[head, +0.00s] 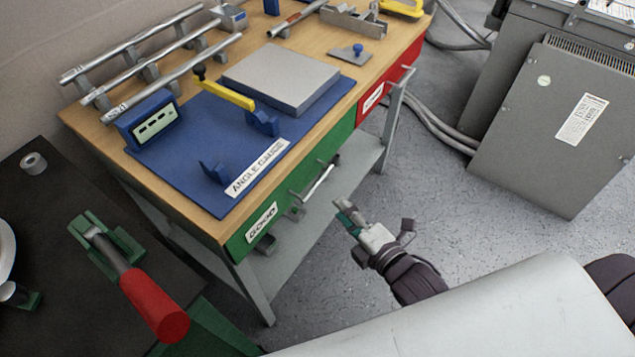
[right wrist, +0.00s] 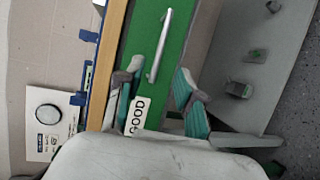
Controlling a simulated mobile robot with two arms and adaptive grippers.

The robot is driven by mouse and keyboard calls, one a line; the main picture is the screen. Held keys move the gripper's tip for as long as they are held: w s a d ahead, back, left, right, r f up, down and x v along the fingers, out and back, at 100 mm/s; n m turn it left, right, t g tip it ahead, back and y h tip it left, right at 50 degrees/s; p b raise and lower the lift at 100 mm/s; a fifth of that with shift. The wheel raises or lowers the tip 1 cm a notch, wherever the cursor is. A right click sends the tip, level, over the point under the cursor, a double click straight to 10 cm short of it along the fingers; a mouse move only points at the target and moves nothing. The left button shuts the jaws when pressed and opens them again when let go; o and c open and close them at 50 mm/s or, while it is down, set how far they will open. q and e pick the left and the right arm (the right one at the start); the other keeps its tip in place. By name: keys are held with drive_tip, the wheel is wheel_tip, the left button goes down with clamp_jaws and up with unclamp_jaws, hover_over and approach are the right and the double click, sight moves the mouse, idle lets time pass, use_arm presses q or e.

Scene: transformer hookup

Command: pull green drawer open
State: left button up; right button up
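The green drawer (head: 290,190) is in the front of the wooden workbench, with a white "GOOD" label (head: 262,222) and a silver bar handle (head: 318,182). Its front looks flush with the bench. My right gripper (head: 346,213) is in front of the drawer, apart from the handle. In the right wrist view the gripper (right wrist: 157,88) is open and empty, its teal-padded fingers spread apart. The handle (right wrist: 159,46) shows beyond and between the fingertips, with the green front (right wrist: 141,36) behind it. My left gripper is not in view.
A red drawer (head: 375,92) is beside the green one. The bench top holds a blue mat (head: 190,165) and a grey plate (head: 283,75). A lower shelf (head: 345,170) and bench legs are below. A grey cabinet (head: 545,120) stands right. Floor in front is clear.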

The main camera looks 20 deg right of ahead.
sight(318, 182)
drive_tip(key=x, duration=1.1)
clamp_jaws()
